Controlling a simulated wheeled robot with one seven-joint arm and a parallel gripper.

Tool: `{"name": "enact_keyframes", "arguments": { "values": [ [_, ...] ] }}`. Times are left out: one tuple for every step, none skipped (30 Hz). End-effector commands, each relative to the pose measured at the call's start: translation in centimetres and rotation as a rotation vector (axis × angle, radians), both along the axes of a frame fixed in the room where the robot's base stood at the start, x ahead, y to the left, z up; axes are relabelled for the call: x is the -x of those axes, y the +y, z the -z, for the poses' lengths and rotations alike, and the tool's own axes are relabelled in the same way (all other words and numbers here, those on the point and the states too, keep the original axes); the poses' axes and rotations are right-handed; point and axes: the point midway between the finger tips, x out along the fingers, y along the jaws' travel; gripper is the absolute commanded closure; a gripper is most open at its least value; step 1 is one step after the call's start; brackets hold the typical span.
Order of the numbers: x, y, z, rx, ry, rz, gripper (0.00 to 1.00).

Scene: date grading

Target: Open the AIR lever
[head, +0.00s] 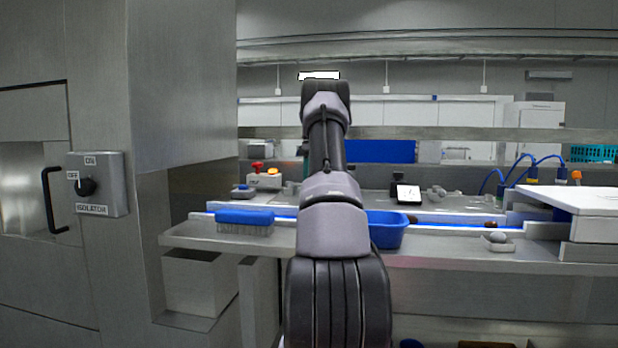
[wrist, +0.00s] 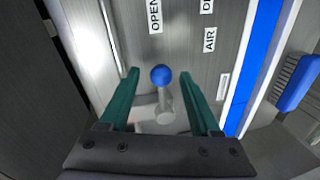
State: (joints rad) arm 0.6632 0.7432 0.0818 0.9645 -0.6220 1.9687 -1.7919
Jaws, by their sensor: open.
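The AIR lever (wrist: 165,104) shows in the wrist view as a pale metal handle with a round blue knob (wrist: 161,75). It rises from a metal panel bearing an OPEN label (wrist: 154,15) and an AIR label (wrist: 209,40). My gripper (wrist: 159,73) is open, its two green fingers on either side of the knob with gaps on both sides. I cannot tell how deep the knob sits between the fingertips. In the head view my arm hides the lever and nearly all of the gripper.
A blue brush (head: 244,220) lies left of my arm on the metal bench (head: 470,246); a blue tub (head: 386,229) is just right. A blue belt strip (wrist: 257,60) runs right of the lever. A white box (head: 582,199) stands at the right, an isolator switch (head: 97,185) at the left.

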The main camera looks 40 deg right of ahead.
Motion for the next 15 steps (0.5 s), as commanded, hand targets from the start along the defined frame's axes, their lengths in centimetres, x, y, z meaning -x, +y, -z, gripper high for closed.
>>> {"name": "enact_keyframes", "arguments": {
  "values": [
    [-0.1,-0.1,-0.4,0.002,-0.001,0.000,0.36],
    [-0.1,-0.2,-0.7,0.002,-0.001,0.000,0.36],
    [-0.2,-0.3,-1.2,0.002,-0.002,0.001,0.36],
    [-0.3,-0.4,-1.7,0.002,-0.002,0.001,0.36],
    [-0.3,-0.4,-2.2,0.003,-0.003,0.001,0.36],
    [-0.4,-0.5,-2.8,0.002,-0.002,0.001,0.36],
    [-0.5,-0.6,-3.4,0.004,-0.002,0.001,0.36],
    [-0.5,-0.7,-3.9,0.003,-0.003,0.000,0.36],
    [-0.6,-0.8,-4.5,0.003,-0.003,0.001,0.36],
    [-0.6,-0.8,-4.9,0.002,-0.004,0.000,0.36],
    [-0.7,-1.0,-5.2,0.003,-0.001,0.001,0.36],
    [-0.7,-1.0,-5.7,0.003,-0.002,0.000,0.36],
    [-0.7,-1.1,-6.0,0.002,0.000,0.001,0.36],
    [-0.7,-1.1,-6.2,0.003,-0.001,0.000,0.36],
    [-0.7,-1.2,-6.5,0.002,0.000,0.000,0.36]
  ]
}}
